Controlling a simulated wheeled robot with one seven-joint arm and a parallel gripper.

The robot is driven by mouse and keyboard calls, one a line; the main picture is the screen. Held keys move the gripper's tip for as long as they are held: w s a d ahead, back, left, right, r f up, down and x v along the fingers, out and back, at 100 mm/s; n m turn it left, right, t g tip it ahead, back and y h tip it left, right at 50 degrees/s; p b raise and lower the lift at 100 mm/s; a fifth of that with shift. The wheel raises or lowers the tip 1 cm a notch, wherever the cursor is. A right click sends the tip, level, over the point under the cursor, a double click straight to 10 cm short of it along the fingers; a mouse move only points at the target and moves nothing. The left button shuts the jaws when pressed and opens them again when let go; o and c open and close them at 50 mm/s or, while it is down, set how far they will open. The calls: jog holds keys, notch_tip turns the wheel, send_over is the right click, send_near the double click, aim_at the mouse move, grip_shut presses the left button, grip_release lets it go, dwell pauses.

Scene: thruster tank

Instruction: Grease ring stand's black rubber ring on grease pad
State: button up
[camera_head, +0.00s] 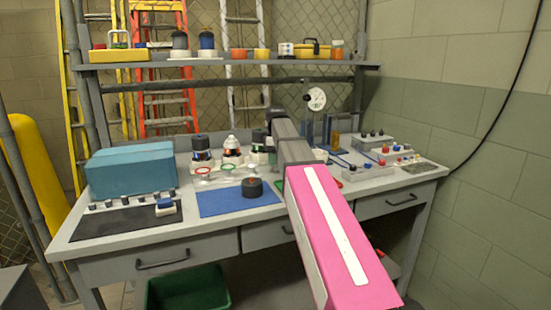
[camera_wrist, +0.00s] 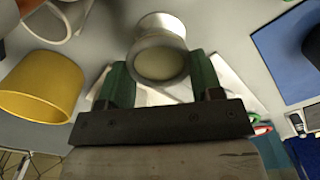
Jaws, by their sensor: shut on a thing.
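In the wrist view my gripper (camera_wrist: 160,62) has its two green fingers on either side of a silver cylinder (camera_wrist: 158,28) with a flared end and a cream face. The fingers appear to be shut on it. In the head view my arm hides the fingers. Small stands with coloured rings stand on the bench, one red (camera_head: 203,170) and one green (camera_head: 228,167). I cannot make out a black rubber ring. I cannot tell which thing is the grease pad.
A blue mat (camera_head: 220,203) with a black round thing (camera_head: 252,188) lies on the bench. It also shows in the wrist view (camera_wrist: 282,55). A yellow cup (camera_wrist: 40,88) is close left of my fingers. A teal box (camera_head: 130,170) and dark mat (camera_head: 118,222) occupy the bench's left.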

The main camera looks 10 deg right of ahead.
jog(key=shift+m, duration=0.4)
jog(key=shift+r, duration=0.1)
jog(key=shift+r, duration=2.9)
